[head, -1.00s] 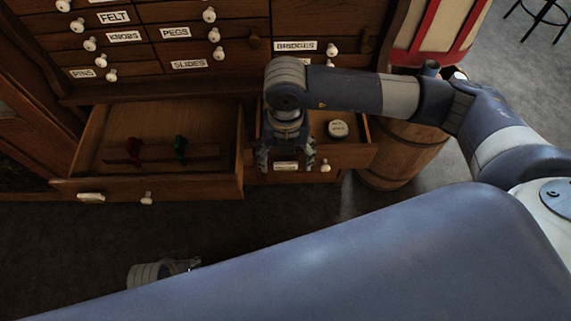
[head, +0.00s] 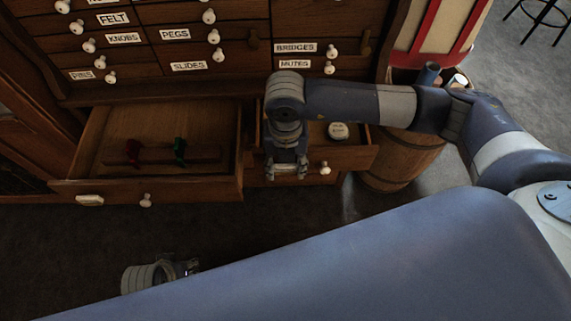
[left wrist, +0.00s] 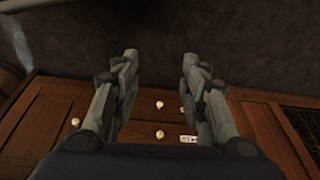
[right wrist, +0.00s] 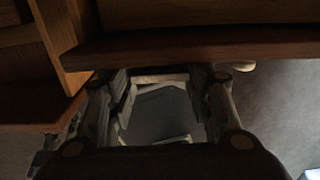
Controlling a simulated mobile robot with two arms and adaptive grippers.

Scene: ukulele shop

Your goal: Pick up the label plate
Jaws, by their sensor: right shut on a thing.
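My right gripper (head: 286,176) is at the front of the small open drawer (head: 345,158), its fingers pointing down. Its fingers (right wrist: 160,85) are closed in on a pale label plate (right wrist: 160,78), which shows as a thin light strip between them in the right wrist view. In the head view the gripper covers most of this plate. I cannot tell whether it is still against the drawer front. My left gripper (left wrist: 160,55) is open and empty. In the head view it shows low at the left (head: 180,268), apart from the drawers.
A round white-topped tin (head: 338,131) sits in the small drawer. A barrel (head: 400,160) stands at right.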

